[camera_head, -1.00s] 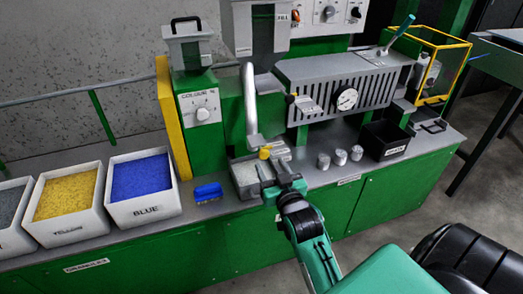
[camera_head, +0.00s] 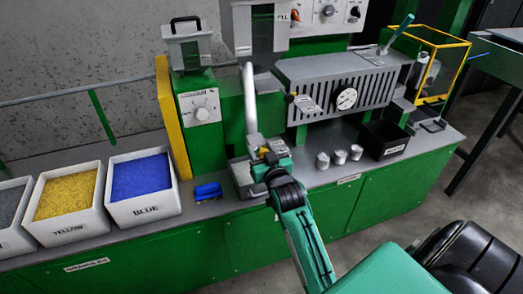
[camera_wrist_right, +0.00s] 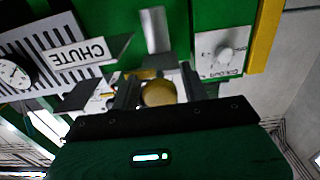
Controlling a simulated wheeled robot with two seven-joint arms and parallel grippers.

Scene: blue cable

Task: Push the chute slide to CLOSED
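The grey chute pipe (camera_head: 250,110) comes down to a small bin (camera_head: 240,177) on the bench. A round yellow knob (camera_wrist_right: 158,93) sits by the lower pipe. My right gripper (camera_head: 265,150) is at the knob; in the right wrist view its two fingers (camera_wrist_right: 160,88) stand apart, one on each side of the knob. Firm contact cannot be made out. The slide itself is mostly hidden behind the gripper. My left gripper is out of view.
Boxes of yellow granules (camera_head: 32,216) and blue granules (camera_head: 107,188) stand at left. A blue object (camera_head: 208,191) lies left of the small bin. Several small metal cylinders (camera_head: 340,157) and a black box (camera_head: 364,141) stand to the right. The grey ribbed housing (camera_head: 300,72) rises behind.

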